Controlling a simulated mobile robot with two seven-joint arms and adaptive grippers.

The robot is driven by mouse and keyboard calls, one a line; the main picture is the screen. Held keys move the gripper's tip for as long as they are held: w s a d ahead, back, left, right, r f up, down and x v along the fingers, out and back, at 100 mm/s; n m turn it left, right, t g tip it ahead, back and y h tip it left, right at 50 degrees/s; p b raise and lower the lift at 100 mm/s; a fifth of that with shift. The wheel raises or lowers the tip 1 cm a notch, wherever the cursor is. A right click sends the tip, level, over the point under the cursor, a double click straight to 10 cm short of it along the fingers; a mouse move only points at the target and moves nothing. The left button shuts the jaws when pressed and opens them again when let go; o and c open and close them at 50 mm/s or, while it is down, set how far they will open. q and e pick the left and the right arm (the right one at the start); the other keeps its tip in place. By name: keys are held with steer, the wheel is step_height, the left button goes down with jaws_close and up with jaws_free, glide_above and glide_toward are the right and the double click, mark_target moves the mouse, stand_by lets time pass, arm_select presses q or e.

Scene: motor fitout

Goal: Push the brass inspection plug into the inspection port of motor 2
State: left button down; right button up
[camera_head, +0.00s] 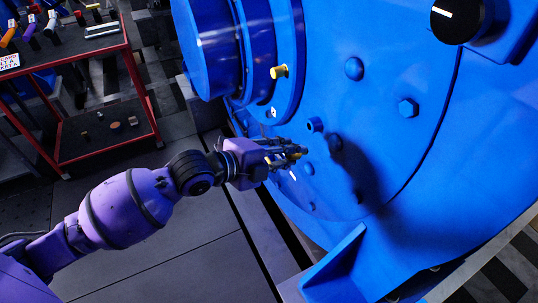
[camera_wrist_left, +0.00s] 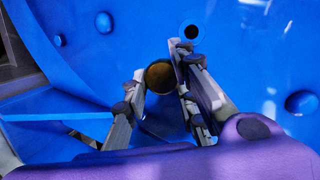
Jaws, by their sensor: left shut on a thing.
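My left gripper (camera_head: 296,153) is shut on the brass inspection plug, in front of the blue face of the motor (camera_head: 385,130). In the left wrist view the plug's round brass end (camera_wrist_left: 160,77) shows between the two fingers (camera_wrist_left: 158,88). In the head view only a small brass bit shows at the fingers. An open round port (camera_head: 314,124) with a raised blue rim lies just above and right of the fingertips; its dark hole also shows in the left wrist view (camera_wrist_left: 190,31). The plug appears apart from this port. My right gripper is not in view.
Another brass piece (camera_head: 279,72) sticks out of the motor higher up. Blue bolt heads (camera_head: 408,107) stand out around the face, and a black knob (camera_head: 457,18) is at upper right. A red-framed cart (camera_head: 128,62) with parts stands at left. A blue bracket (camera_head: 335,268) juts out below.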

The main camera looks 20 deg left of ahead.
arm_select(q)
steer(key=a+n+t+b, duration=0.1)
steer(key=a, duration=0.1)
steer(key=a+t, duration=0.1)
steer(key=w+a+n+t+b, duration=0.1)
steer(key=a, duration=0.1)
steer(key=shift+a+r+n+t+b, duration=0.3)
steer(key=shift+r+b, duration=0.05)
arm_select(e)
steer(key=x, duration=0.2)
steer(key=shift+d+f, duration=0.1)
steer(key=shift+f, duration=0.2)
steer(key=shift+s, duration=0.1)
arm_select(q)
steer(key=w+d+p, duration=0.1)
steer(key=w+d, duration=0.3)
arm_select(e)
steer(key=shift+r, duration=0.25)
arm_select(q)
steer(key=shift+p, duration=0.65)
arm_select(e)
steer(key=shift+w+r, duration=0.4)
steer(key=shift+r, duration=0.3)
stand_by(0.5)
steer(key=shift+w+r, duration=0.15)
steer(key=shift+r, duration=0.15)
